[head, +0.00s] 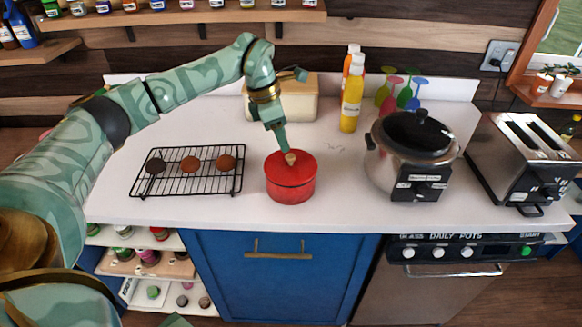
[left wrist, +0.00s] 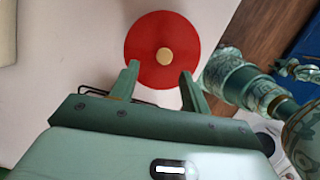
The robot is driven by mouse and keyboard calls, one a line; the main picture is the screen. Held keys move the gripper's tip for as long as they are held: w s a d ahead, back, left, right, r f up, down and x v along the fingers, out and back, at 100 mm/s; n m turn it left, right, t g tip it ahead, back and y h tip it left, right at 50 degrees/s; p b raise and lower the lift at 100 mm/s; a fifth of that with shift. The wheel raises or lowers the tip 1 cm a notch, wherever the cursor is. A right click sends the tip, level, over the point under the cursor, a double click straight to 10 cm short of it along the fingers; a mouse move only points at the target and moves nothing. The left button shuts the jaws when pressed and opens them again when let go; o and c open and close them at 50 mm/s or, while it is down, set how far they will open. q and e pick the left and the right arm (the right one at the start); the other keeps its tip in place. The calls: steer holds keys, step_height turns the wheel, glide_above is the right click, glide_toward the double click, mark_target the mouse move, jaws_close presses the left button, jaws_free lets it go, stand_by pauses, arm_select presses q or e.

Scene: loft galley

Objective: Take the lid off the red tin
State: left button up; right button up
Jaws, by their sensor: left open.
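The red tin (head: 290,187) stands upright on the white counter, just right of the wire rack. Its red lid (head: 305,163) is on top, with a small round tan knob (head: 291,157) in the middle. In the left wrist view the lid (left wrist: 145,40) shows as a red disc with the knob (left wrist: 165,56) near its centre. My left gripper (head: 284,143) points down over the tin, close to the knob. In the left wrist view its two fingers (left wrist: 160,70) are apart, with nothing held between them. My right gripper is not in view.
A black wire rack (head: 187,183) with several round brown items lies left of the tin. A lidded cooker (head: 388,167) and a toaster (head: 510,155) stand to the right. A cream box (head: 300,100) and yellow bottle (head: 351,105) are behind. The counter between tin and cooker is clear.

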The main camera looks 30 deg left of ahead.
mark_target(290, 156)
arm_select(q)
steer(key=x, duration=0.3)
steer(key=b+x, duration=0.1)
steer(key=x, duration=0.1)
steer(key=shift+s+d+f, duration=0.1)
steer(key=shift+d+f, duration=0.2)
steer(key=shift+d, duration=0.1)
steer(key=shift+r, duration=0.1)
jaws_close()
